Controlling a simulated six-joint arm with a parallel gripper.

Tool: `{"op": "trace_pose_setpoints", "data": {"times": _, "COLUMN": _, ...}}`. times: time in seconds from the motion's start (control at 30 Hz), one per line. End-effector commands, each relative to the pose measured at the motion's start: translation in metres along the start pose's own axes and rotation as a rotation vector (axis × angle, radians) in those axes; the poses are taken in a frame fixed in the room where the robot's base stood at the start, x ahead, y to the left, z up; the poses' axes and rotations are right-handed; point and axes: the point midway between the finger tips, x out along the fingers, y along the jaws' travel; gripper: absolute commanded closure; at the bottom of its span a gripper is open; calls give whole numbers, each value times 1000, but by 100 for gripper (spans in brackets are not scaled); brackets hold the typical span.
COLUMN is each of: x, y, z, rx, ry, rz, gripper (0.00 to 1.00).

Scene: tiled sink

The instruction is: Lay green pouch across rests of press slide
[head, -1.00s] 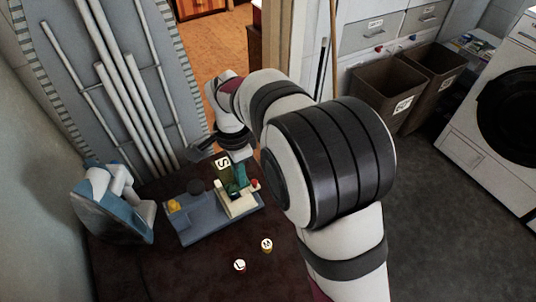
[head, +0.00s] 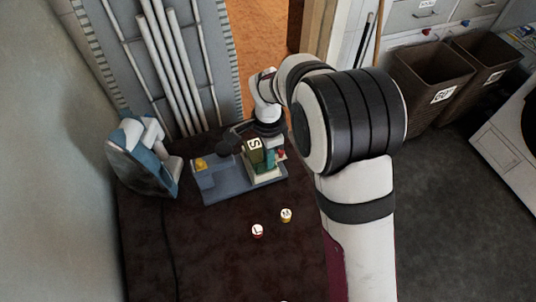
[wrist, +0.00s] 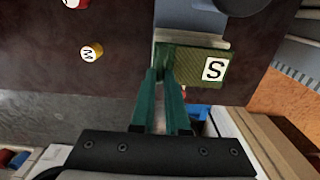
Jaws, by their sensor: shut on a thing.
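The green pouch (head: 249,158), with a white S label, is over the pale slide end of the press (head: 225,187). In the wrist view the pouch (wrist: 184,66) lies crosswise beside a pale bar (wrist: 192,41) of the press. My gripper (wrist: 163,72) has teal fingers closed on the pouch's left part in that view.
A red-sided piece marked L (head: 257,231) and a yellow one marked M (head: 286,215) stand on the dark brown top. A blue and white machine (head: 145,158) stands left of the press. The front of the top is clear.

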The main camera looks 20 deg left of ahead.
Motion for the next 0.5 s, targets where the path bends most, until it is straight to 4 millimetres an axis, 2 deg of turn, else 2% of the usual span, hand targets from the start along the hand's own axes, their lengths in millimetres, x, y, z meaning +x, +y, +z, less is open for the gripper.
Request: {"op": "trace_pose_setpoints", "data": {"times": 0.5, "x": 10, "y": 0, "z": 0, "rx": 1, "ry": -1, "rz": 1, "gripper": 100}}
